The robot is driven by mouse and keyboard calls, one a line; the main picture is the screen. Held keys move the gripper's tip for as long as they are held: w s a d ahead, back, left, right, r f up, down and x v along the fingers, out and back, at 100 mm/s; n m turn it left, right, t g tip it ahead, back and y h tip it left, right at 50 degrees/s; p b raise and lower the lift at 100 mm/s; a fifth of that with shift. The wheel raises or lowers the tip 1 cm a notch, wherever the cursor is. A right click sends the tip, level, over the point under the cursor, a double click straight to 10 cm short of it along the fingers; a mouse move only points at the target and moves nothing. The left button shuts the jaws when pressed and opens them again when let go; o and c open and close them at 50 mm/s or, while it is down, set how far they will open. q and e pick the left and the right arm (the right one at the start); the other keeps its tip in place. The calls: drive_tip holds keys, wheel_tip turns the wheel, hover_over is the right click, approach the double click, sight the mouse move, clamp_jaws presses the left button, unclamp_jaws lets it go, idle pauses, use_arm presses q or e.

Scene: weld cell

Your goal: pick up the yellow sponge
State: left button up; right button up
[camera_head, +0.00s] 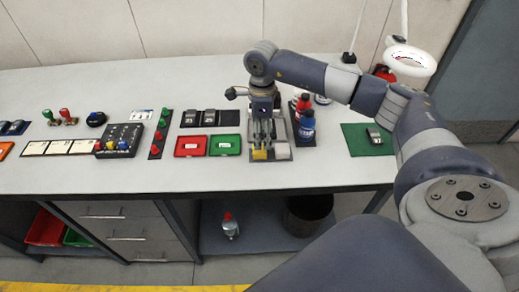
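The yellow sponge (260,155) lies near the front of a narrow grey tray (289,141) on the workbench. A pale grey block (282,151) is just to its right. My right gripper (263,146) points down directly over the sponge, with its fingertips at or just above the sponge's back edge. The fingers are small and overlap the tray, so I cannot tell whether they are open or shut, or touch the sponge. My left gripper is not in view.
Blue (307,127) and red (302,105) bottles stand close to the right of the gripper. Red (190,146) and green (225,145) trays lie to the left. A green mat (369,140) is at the right. The bench front strip (200,176) is clear.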

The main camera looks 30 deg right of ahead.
sight(260, 152)
drive_tip(key=f, duration=0.2)
drive_tip(key=f+p, duration=0.1)
drive_tip(key=a+f+p, duration=0.1)
drive_tip(key=f, duration=0.1)
drive_tip(key=shift+s+f, duration=0.2)
drive_tip(key=shift+f, duration=0.4)
drive_tip(key=c, duration=0.9)
